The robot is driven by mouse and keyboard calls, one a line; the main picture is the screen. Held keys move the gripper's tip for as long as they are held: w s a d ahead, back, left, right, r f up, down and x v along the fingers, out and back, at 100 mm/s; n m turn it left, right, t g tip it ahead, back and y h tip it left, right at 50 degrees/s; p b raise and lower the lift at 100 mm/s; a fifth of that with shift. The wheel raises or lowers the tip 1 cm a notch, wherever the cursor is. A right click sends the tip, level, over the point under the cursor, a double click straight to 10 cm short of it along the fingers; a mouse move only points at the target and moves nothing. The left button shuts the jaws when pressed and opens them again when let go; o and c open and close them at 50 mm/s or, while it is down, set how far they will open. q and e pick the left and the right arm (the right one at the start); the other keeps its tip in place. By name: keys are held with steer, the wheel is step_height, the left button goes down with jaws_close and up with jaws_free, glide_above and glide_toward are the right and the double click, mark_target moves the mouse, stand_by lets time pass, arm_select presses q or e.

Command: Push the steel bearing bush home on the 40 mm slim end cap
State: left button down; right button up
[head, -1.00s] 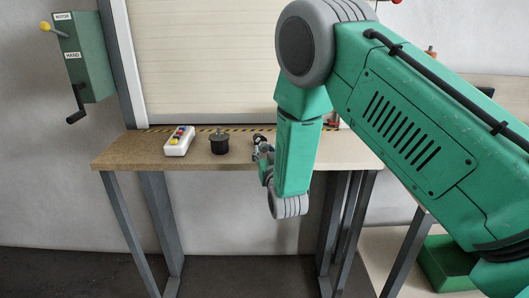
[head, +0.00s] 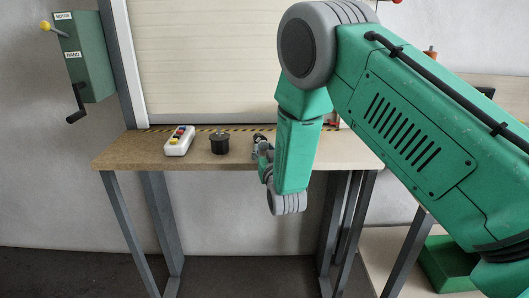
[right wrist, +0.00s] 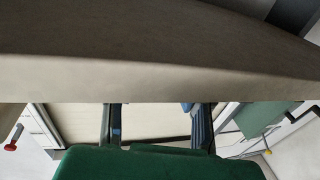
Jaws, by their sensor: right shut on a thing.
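A black round piece (head: 219,144) with a short pin on top stands upright on the bench; it looks like the end cap. I cannot make out the steel bush separately. My right gripper (head: 259,143) is low over the bench, to the right of the black piece and apart from it. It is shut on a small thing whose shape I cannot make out. In the right wrist view the two dark fingers (right wrist: 158,122) show beyond my green wrist housing, and their tips are hidden behind the bench edge. My left gripper is in neither view.
The bench (head: 125,156) stands before a cream roller shutter (head: 205,60). A white control box (head: 179,140) with coloured buttons lies left of the black piece. A green crank box (head: 88,55) hangs on the wall. A green bin (head: 447,265) is at lower right.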

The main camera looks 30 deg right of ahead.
steer(key=shift+b+x, duration=0.35)
steer(key=shift+x, duration=0.75)
steer(key=o, duration=1.1)
steer(key=shift+f, duration=0.2)
steer(key=v, duration=1.2)
steer(key=shift+f, duration=0.1)
steer(key=shift+f, duration=0.1)
